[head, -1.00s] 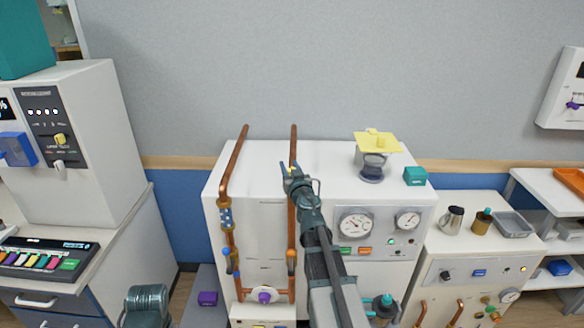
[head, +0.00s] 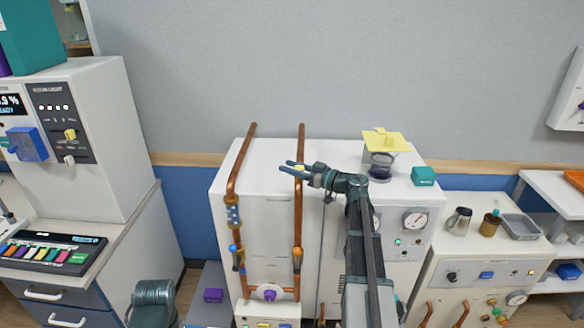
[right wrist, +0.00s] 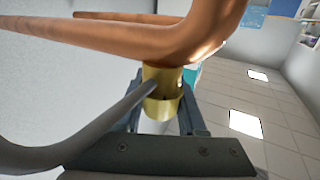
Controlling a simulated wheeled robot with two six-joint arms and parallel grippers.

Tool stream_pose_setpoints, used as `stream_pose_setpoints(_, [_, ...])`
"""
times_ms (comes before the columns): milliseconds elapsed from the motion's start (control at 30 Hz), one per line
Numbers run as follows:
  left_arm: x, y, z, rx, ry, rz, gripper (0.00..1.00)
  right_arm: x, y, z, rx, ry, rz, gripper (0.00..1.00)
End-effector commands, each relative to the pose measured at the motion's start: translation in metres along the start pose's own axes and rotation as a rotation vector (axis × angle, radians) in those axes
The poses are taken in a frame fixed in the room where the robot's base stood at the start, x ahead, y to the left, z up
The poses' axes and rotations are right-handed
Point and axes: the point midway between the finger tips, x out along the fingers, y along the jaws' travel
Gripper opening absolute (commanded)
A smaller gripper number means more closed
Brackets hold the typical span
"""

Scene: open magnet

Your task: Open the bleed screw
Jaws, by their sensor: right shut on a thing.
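A small brass fitting (right wrist: 163,88), which looks like the bleed screw, sits against the bend of a copper pipe (right wrist: 190,40) in the right wrist view.
The pipes rise along the front of a white cabinet (head: 270,155). A yellow plate on a dark jar (head: 380,172) and a teal block (head: 424,176) stand on top at the right. A lower pipe has a purple knob (head: 269,293). Behind is a bare wall.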

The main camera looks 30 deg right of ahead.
Motion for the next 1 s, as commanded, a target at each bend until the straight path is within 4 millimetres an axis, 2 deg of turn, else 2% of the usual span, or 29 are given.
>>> stream_pose_setpoints(300, [0.0000,0.0000,0.0000,0.000,0.000,0.000,0.00,0.0004,-0.0019,0.0000,0.001,-0.003,-0.089,0.00])
stream_pose_setpoints(800, [-0.0001,0.0000,0.0000,0.000,0.000,0.000,0.00,0.0004,-0.0031,-0.0001,0.001,-0.003,-0.101,0.00])
stream_pose_setpoints(833, [-0.0001,0.0000,0.0000,0.000,0.000,0.000,0.00,0.0004,-0.0031,-0.0001,0.001,-0.003,-0.101,0.45])
stream_pose_setpoints(967, [-0.0001,0.0000,0.0000,0.000,0.000,0.000,0.00,0.0004,-0.0032,0.0000,0.001,-0.004,-0.101,0.68])
stream_pose_setpoints(1000, [-0.0001,0.0000,0.0000,0.000,0.000,0.000,0.00,0.0004,-0.0032,0.0000,0.001,-0.004,-0.101,0.69])
